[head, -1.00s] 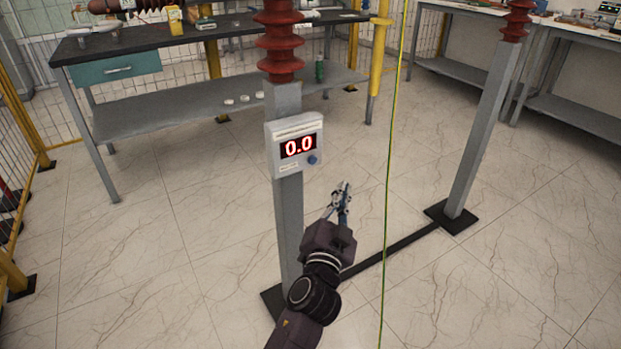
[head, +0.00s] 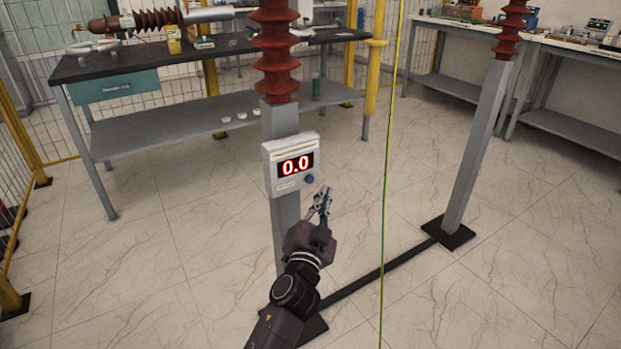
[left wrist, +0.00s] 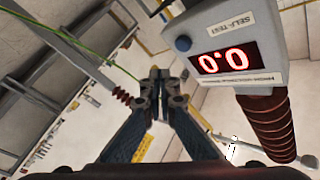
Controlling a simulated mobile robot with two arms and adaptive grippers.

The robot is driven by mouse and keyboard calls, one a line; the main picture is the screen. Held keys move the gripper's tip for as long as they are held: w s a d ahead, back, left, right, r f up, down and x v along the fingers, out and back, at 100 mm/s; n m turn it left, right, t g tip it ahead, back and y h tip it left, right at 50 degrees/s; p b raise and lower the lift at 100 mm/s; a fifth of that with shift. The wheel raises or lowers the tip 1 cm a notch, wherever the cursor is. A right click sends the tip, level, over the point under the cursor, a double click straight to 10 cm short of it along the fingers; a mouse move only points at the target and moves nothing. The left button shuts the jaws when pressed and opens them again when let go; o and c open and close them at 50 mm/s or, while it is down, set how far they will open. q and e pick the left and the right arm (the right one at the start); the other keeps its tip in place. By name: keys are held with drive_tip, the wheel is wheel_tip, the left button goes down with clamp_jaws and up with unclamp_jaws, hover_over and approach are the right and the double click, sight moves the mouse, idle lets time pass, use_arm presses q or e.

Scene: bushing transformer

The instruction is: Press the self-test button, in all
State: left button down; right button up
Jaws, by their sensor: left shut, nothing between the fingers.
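The self-test button (head: 309,179) is a blue round knob at the lower right of a grey meter box (head: 268,170) on a grey post. The box's red display (head: 295,165) reads 0.0. In the left wrist view the button (left wrist: 183,43) sits beside the display, near a label reading SELF-TEST (left wrist: 231,24). My left gripper (head: 324,192) is shut and empty, just below and right of the button in the head view, apart from it. In the left wrist view its fingertips (left wrist: 158,74) meet, below and left of the button. My right gripper is not in view.
A yellow-green cable (head: 386,180) hangs right of my left gripper. A red ribbed insulator (head: 276,55) tops the post. A second post (head: 478,145) stands at right. A dark workbench (head: 75,67) is behind at left. The tiled floor between is mostly clear.

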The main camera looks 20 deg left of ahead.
sight(310, 179)
use_arm(q)
drive_tip(key=shift+w+a, duration=1)
drive_tip(key=shift+a, duration=0.3)
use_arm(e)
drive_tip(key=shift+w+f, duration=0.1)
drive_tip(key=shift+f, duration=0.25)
use_arm(q)
drive_tip(key=shift+w+a, duration=0.25)
drive_tip(key=shift+a, duration=0.05)
drive_tip(key=shift+w+a, duration=0.25)
drive_tip(key=shift+a, duration=0.15)
idle(0.9)
drive_tip(key=shift+d, duration=0.1)
drive_tip(key=shift+s+d, duration=0.55)
drive_tip(key=shift+d, duration=0.1)
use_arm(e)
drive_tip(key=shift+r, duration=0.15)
